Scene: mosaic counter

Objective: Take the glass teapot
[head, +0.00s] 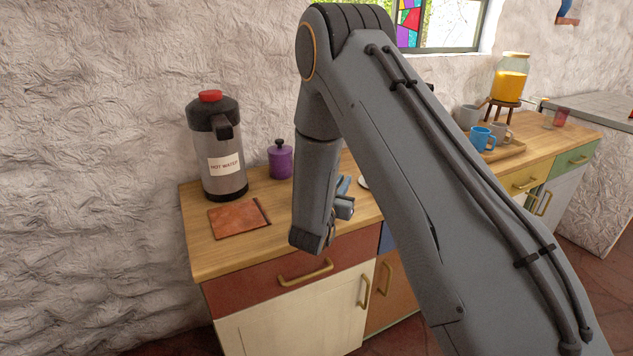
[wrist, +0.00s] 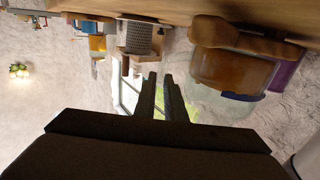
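In the wrist view, where the counter is at the top, a see-through vessel with amber-brown contents (wrist: 230,72) hangs in the picture at upper right. It looks like the glass teapot. A brown wooden piece (wrist: 240,37) crosses it near the counter; I cannot tell whether it is part of it. My gripper (wrist: 160,75) points past the vessel's left side, apart from it. Its two fingers stand close together with a narrow empty gap. In the head view my gripper (head: 343,206) is partly hidden at the counter's front edge, and my arm hides the teapot.
A hot water flask (head: 217,150), a purple jar (head: 280,160) and a reddish-brown mat (head: 238,218) are on the counter's left end. A perforated metal cylinder (wrist: 138,38) stands near the vessel. A blue mug (head: 482,139) and a juice dispenser (head: 510,80) are at the right.

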